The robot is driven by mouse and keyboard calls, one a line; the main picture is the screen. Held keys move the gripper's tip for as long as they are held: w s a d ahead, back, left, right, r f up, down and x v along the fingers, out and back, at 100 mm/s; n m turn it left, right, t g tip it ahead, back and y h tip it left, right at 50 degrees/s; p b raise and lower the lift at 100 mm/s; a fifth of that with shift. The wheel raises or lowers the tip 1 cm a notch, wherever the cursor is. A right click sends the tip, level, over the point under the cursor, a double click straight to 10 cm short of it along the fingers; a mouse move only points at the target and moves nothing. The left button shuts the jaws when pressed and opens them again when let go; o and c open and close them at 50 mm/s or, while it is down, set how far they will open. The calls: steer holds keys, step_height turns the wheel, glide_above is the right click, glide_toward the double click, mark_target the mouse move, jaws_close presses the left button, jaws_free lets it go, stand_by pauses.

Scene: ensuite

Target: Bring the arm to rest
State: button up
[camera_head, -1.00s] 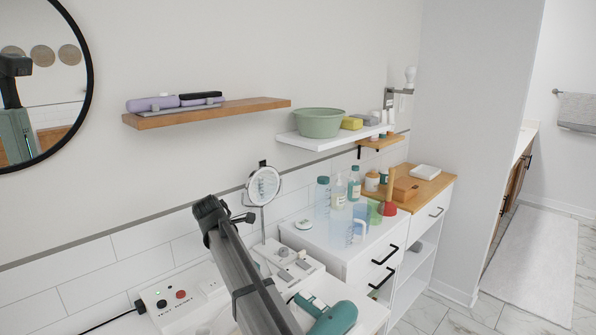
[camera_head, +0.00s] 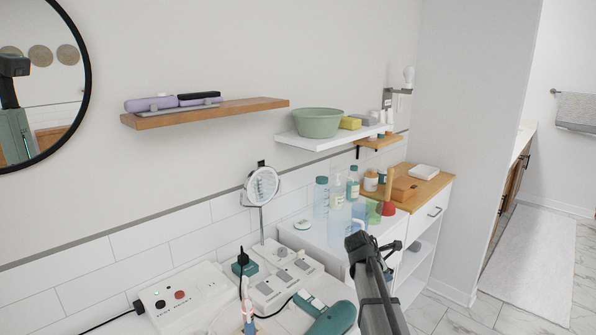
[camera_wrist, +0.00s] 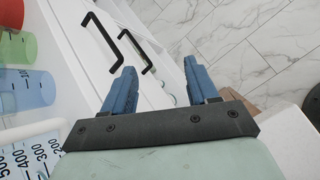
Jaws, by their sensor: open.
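My gripper (camera_wrist: 158,90) shows in the wrist view with its two blue fingers well apart and nothing between them. It hangs in front of the white drawer cabinet (camera_wrist: 75,50), whose black handles show beyond and left of the fingers. In the head view my arm reaches in from the bottom right, with its dark upper part in front of the white cabinet; the fingers are hidden there.
Measuring cups (camera_wrist: 25,88) stand on the cabinet top at the left of the wrist view. A wall shelf (camera_head: 205,113) is above.

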steer(key=s+d+f+g+h, duration=0.15)
steer(key=s+d+f, duration=0.3)
steer(key=d, duration=0.75)
steer(key=s+d+f+t+h, duration=0.1)
steer(key=s+d+f+h, duration=0.3)
steer(key=d, duration=0.8)
steer(key=s+a+f+m+g+y, duration=0.25)
steer(key=s+a+f, duration=0.35)
steer(key=f, duration=0.3)
steer(key=s+a+f+m+g+y, duration=0.15)
steer(key=s+a+f+m, duration=0.25)
steer(key=s+a+f, duration=0.4)
steer(key=s+a+f+m+g+y, duration=0.1)
steer(key=s+a+f+m+y, duration=0.3)
steer(key=f, duration=0.7)
steer(key=s+a+f+m+g+y, duration=0.1)
steer(key=s+a+f+m+g, duration=0.1)
steer(key=s+a, duration=0.3)
steer(key=s+a+f+m+g+y, duration=0.1)
steer(key=s+a+f+m, duration=0.3)
steer(key=s, duration=1)
steer(key=s+a+f+m+g+y, duration=0.2)
steer(key=s+a+f+m+g, duration=0.1)
steer(key=s+a, duration=0.4)
steer(key=s+f, duration=0.1)
steer(key=s, duration=0.2)
steer(key=shift+s, duration=0.25)
